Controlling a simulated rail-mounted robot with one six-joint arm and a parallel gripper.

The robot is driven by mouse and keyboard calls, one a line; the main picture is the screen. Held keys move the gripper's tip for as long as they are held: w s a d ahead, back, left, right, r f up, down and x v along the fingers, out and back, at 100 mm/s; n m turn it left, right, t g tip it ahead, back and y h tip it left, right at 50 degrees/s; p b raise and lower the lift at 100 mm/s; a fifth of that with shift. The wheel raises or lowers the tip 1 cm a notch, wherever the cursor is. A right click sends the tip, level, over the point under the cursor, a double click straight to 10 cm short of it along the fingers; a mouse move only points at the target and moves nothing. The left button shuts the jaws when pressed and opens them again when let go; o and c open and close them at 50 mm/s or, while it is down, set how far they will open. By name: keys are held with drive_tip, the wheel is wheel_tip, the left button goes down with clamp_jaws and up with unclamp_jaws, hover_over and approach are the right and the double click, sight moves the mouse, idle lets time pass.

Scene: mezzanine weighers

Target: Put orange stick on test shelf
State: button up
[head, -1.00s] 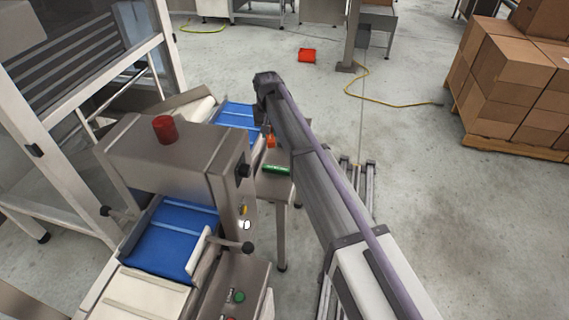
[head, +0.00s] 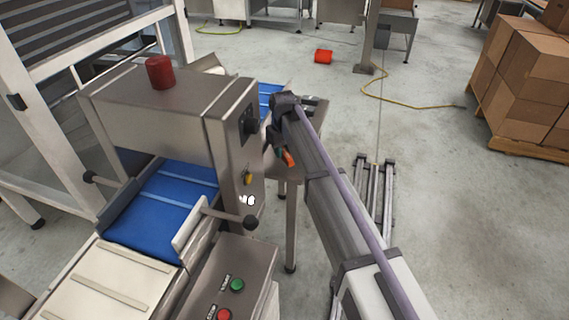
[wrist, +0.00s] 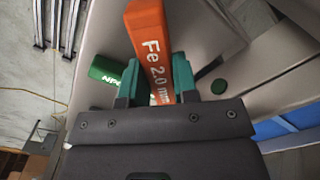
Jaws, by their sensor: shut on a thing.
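The orange stick (wrist: 148,35), marked "Fe 2.0 mm", is between the teal fingers of my gripper (wrist: 156,78), which is shut on it. In the head view the orange stick (head: 288,158) shows as a small piece by my gripper (head: 281,150), at the right side of the grey machine. The test shelf (head: 262,172) seems to be the grey metal ledge there, partly hidden by my arm. In the wrist view a green stick (wrist: 106,71) lies on grey metal, left of my fingers. I cannot tell whether the orange stick touches the shelf.
The machine housing (head: 175,110) with a red lamp (head: 160,72) stands close left of my arm. A blue belt (head: 165,205) runs through it.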

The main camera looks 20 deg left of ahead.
sight(283, 164)
wheel_tip(283, 164, down, 4)
drive_tip(key=b, duration=0.4)
drive_tip(key=shift+r+p, duration=0.35)
drive_tip(key=shift+f, duration=0.25)
drive_tip(key=o, duration=0.9)
drive_tip(key=shift+o, duration=0.2)
wheel_tip(283, 164, up, 13)
drive_tip(key=p, duration=1.2)
drive_tip(key=shift+f, duration=0.25)
